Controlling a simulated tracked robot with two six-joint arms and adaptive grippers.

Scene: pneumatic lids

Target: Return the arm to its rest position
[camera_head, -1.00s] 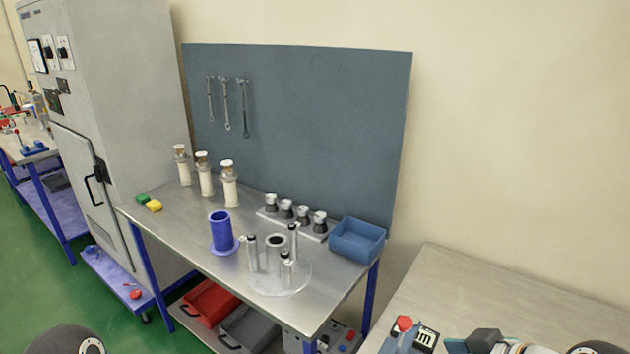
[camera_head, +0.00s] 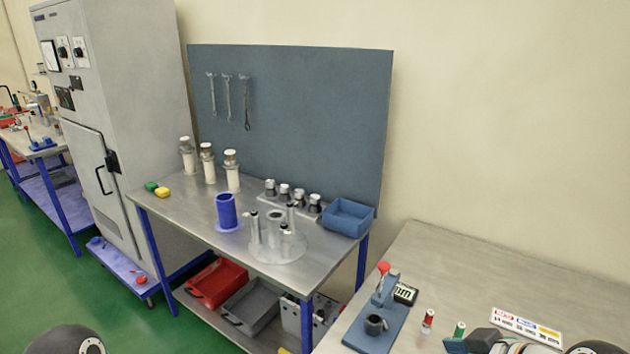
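Of my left arm only a dark rounded part shows at the bottom left corner; its gripper is not in view. At the bottom right, the dark end of my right arm, which seems to be the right gripper (camera_head: 470,343), is cut by the frame's lower edge. Its fingers cannot be made out, so I cannot tell if it is open or shut. It appears in front of the right table (camera_head: 440,260), and no held object shows.
The steel bench (camera_head: 180,215) bears a blue cylinder (camera_head: 226,210), a clear round fixture (camera_head: 278,245), a blue bin (camera_head: 347,217) and several white-capped cylinders. The right table bears a blue press with a red knob (camera_head: 384,285), small red and green cylinders and a label card (camera_head: 525,325).

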